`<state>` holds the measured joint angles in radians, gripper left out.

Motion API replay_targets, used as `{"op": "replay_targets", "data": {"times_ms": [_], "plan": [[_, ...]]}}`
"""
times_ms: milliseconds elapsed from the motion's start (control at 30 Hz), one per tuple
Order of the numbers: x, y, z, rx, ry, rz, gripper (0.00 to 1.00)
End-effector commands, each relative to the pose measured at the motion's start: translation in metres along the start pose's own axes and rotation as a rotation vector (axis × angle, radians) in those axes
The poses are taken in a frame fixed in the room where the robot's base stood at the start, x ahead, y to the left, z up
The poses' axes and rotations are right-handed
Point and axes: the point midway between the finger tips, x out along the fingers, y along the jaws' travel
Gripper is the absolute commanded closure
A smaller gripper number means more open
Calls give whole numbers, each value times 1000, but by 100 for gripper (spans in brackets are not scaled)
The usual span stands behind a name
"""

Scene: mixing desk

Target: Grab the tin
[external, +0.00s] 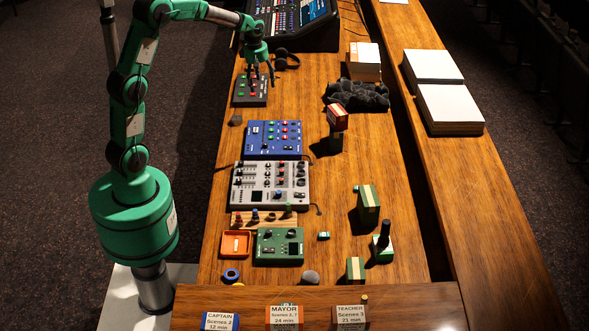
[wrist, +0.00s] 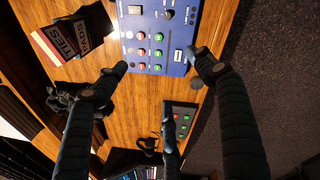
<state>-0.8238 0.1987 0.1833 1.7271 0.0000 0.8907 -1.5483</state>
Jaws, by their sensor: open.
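No thing in view is plainly marked as a tin, so I cannot tell which one it is. In the wrist view, the red box (wrist: 48,45) reads "TIES" and the dark one (wrist: 82,33) reads "PADS". Green boxes with cream bands stand farther down the desk, one at mid-right (external: 368,204) and one near the front (external: 355,270). My gripper (external: 260,74) hangs open and empty above the small dark button panel (external: 250,91). Its spread fingers (wrist: 160,68) show in the wrist view.
The blue mixer (external: 272,139), grey mixer (external: 270,184) and green unit (external: 279,246) line the desk's left side. A small dark lump (external: 236,120) lies at the left edge. Headphones (external: 286,60) and crumpled dark cloth (external: 356,96) lie farther back. Desk wood (external: 345,180) is bare mid-right.

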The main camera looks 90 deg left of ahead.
Motion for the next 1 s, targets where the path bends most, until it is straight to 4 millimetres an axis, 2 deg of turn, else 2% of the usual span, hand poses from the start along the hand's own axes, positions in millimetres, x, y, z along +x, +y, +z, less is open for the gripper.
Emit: {"op": "replay_targets", "data": {"times_ms": [33, 300, 500, 600, 700, 800, 1000], "plan": [[16, 8, -21, -72, 4, -15, 31], [92, 36, -124, -454, 26, -69, 31], [148, 40, -200, -724, 46, -104, 31], [171, 38, -231, -830, 54, -117, 31], [187, 36, -252, -904, 60, -126, 31], [196, 34, -264, -948, 64, -130, 31], [199, 33, -268, -967, 66, -132, 31]]}}
